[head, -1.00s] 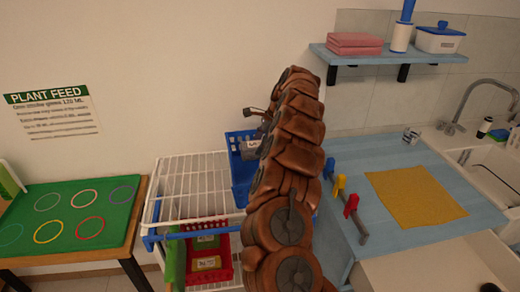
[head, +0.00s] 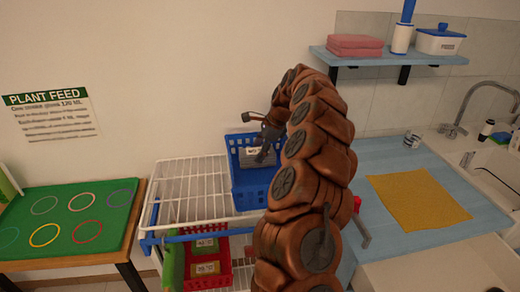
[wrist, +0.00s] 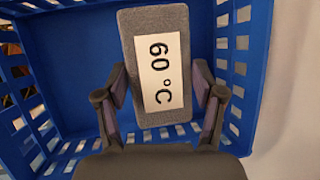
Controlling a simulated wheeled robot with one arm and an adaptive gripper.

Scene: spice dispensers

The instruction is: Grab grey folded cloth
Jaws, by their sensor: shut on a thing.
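The grey folded cloth (head: 258,156) is a small dark block with a white label. In the wrist view, the cloth (wrist: 160,22) shows its label reading "60 °C". It is inside the blue basket (head: 250,185), near the back; the basket also fills much of the wrist view (wrist: 70,60). My gripper (wrist: 160,85) has one finger on each long side of the cloth and is shut on it. In the head view, my gripper (head: 266,150) reaches down into the basket from above. I cannot tell whether the cloth touches the basket floor.
The basket stands on a white wire rack (head: 190,190), with a red basket (head: 222,262) on the level below. A green board (head: 75,215) is at left. A blue counter with a yellow cloth (head: 418,198) is at right. A shelf (head: 395,58) hangs above it.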

